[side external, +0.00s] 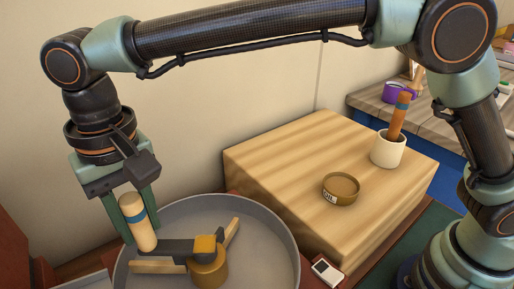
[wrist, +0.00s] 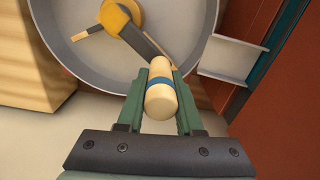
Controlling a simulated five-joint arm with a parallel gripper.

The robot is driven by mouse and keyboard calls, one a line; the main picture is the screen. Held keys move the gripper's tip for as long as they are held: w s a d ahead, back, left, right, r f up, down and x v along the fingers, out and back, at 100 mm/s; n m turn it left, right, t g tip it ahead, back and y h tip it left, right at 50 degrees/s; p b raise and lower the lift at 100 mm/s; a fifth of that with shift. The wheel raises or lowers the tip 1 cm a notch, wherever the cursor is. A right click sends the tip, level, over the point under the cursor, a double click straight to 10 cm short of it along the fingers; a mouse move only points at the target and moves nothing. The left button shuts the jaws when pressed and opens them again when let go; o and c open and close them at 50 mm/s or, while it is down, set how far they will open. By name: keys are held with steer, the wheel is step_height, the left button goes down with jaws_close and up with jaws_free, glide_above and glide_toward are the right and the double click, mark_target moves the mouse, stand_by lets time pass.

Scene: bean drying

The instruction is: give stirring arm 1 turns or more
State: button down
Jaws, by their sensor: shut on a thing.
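The stirring arm (side external: 180,246) is a dark crank on a yellow-brown hub (side external: 209,266) in a round grey pan (side external: 286,237). Pale wooden paddles (side external: 158,267) extend from the hub. An upright cream handle (side external: 136,214) with a blue band stands at the crank's outer end, at the pan's left side in the side view. My gripper (side external: 137,222) is shut on this handle, with green fingers on both sides of it. In the wrist view the handle (wrist: 161,101) sits between the fingers, and the crank (wrist: 147,45) runs up-left to the hub (wrist: 119,17).
A wooden block (side external: 270,165) stands right of the pan. On it are a round tin (side external: 341,189) marked OIL and a white cup (side external: 387,150) holding an orange-brown handled tool (side external: 399,116). A small white device (side external: 327,272) lies beside the pan. A pale tray or chute (wrist: 232,62) adjoins the pan's rim.

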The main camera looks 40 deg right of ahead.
mark_target(129, 197)
steer(key=c, duration=0.5)
jaws_free()
steer(key=shift+s+d, duration=0.15)
steer(key=shift+r, duration=3.5)
